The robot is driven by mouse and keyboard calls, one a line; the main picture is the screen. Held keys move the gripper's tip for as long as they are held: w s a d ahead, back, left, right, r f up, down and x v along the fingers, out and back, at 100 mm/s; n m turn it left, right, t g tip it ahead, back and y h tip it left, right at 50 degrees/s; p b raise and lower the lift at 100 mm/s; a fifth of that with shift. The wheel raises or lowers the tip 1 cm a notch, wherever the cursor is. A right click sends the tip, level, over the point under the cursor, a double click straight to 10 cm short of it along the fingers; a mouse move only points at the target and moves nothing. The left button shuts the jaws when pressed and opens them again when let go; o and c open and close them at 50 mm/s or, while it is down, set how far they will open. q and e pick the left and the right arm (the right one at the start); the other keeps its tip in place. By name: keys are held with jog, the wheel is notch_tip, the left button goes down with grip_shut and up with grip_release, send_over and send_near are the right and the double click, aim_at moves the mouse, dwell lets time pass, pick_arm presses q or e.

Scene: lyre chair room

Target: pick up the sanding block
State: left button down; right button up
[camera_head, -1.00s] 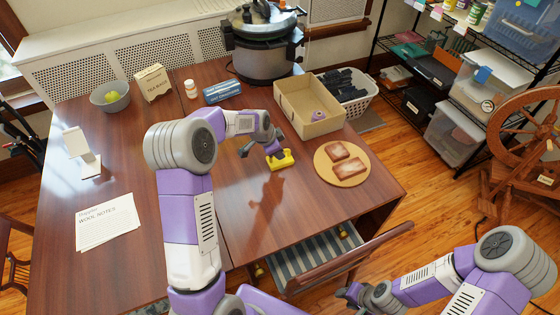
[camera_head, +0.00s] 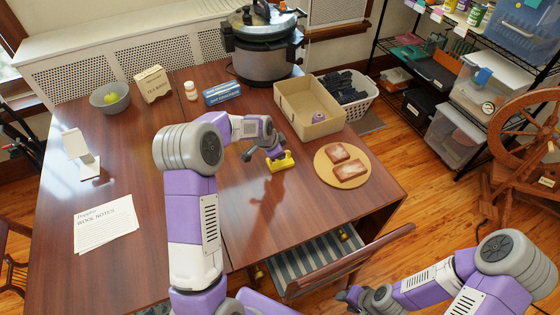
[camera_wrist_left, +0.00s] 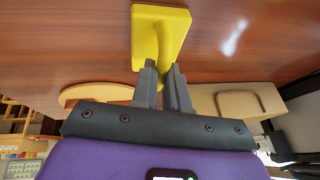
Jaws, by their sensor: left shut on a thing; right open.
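The sanding block (camera_head: 281,163) is yellow, with a flat base and a raised handle. My right gripper (camera_head: 354,296) is low at the bottom of the head view, away from the table top, open and empty.
An open cardboard box (camera_head: 307,131) with a small purple item stands behind the block. A round board (camera_head: 331,179) with two bread-like slices lies right of it. A wooden chair (camera_head: 352,262) is at the table's front edge. The table's middle is clear.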

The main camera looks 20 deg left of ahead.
pick_arm(q)
notch_tip(320, 180, up, 10)
jog(key=p, duration=0.2)
jog(key=shift+p, duration=0.3)
jog(key=c, duration=1.7)
grip_release()
grip_shut()
